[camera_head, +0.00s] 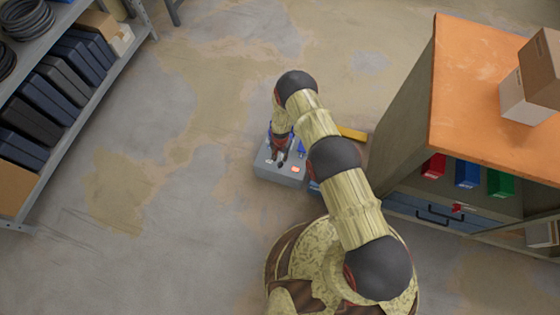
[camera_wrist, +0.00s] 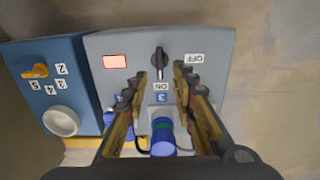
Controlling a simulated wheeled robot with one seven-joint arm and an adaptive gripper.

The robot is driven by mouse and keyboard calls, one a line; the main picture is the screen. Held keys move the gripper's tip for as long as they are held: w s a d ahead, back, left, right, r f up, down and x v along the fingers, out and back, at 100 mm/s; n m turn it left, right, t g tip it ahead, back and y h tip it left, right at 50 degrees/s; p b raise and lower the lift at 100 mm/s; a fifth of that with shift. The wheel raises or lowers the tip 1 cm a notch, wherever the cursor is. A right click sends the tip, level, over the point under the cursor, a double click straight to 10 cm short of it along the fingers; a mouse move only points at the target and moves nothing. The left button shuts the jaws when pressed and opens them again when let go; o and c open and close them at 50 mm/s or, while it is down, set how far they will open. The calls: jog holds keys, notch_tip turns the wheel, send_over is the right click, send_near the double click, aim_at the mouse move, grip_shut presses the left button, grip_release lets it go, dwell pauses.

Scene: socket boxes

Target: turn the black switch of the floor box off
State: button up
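The grey floor box (camera_head: 281,175) stands on the floor beside my arm; in the wrist view its grey face (camera_wrist: 215,85) fills the middle. The black switch (camera_wrist: 158,60) is a narrow knob lined up with the ON label (camera_wrist: 161,86) below it; the OFF label (camera_wrist: 195,58) is to its right. A red lamp (camera_wrist: 115,62) on the face looks lit. My gripper (camera_wrist: 160,73) is open, its fingers on either side of the switch with gaps visible; contact cannot be told. In the head view my gripper (camera_head: 279,159) is over the box and the switch cannot be made out.
A blue plug (camera_wrist: 162,135) sits below the switch, between my fingers. A blue box (camera_wrist: 45,85) with an orange knob (camera_wrist: 35,71) and white round part (camera_wrist: 61,121) is at left. An orange-topped bench (camera_head: 480,85) stands right; a shelf (camera_head: 85,105) is left. Floor between is clear.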

notch_tip(320, 180, down, 6)
jog(key=shift+f+b, duration=0.15)
jog(key=shift+b, duration=1)
jog(key=shift+c, duration=1.1)
jog(key=c, duration=0.4)
grip_shut()
